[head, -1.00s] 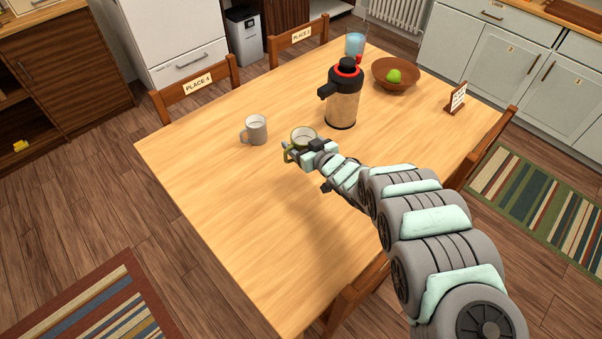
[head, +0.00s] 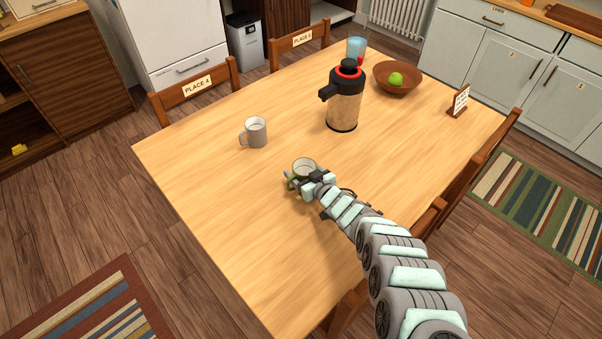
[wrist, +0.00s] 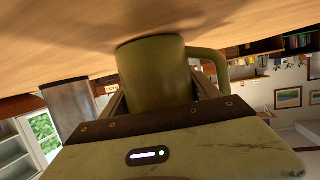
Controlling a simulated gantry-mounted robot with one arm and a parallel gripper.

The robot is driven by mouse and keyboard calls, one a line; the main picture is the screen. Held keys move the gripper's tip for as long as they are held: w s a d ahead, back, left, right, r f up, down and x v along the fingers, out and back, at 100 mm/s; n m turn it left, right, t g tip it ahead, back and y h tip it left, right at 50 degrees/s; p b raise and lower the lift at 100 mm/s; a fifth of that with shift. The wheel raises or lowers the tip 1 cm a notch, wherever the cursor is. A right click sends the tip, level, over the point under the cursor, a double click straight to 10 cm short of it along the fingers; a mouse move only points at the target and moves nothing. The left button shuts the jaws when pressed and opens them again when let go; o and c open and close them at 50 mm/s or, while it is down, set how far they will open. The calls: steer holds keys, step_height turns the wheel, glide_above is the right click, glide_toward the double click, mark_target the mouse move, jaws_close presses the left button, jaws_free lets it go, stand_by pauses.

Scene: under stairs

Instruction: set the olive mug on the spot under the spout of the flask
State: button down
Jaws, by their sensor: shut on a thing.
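The olive mug (head: 304,167) is upright over the near-middle of the table, with its handle toward the left in the head view. My gripper (head: 301,181) is shut on it. In the wrist view the olive mug (wrist: 152,72) sits between the fingers of my gripper (wrist: 156,92), its base close to the tabletop; I cannot tell whether it touches. The flask (head: 343,108), tan and black with a red ring, stands farther back and right. Its black spout (head: 326,92) points left. The tabletop under the spout looks bare, and the mug is nearer the camera than that.
A grey mug (head: 256,132) stands left of the flask. A brown bowl (head: 384,87) with a green fruit (head: 396,79), a blue glass (head: 356,47) and a small sign (head: 459,101) stand at the back and right. The near left of the wooden table (head: 230,205) is clear.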

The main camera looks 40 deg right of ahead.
mark_target(300, 178)
steer(key=shift+w+d, duration=0.1)
steer(key=shift+c, duration=0.9)
jaws_free()
steer(key=shift+f, duration=0.15)
steer(key=shift+d+f+b, duration=0.1)
steer(key=shift+f+b, duration=0.05)
steer(key=shift+b, duration=0.15)
steer(key=p+v, duration=0.1)
steer(key=v, duration=0.1)
steer(key=p+v, duration=0.2)
steer(key=v, duration=0.1)
steer(key=shift+r+p, duration=0.35)
steer(key=shift+p, duration=0.05)
steer(key=shift+v, duration=1.05)
steer(key=shift+o, duration=0.9)
steer(key=shift+f, duration=0.15)
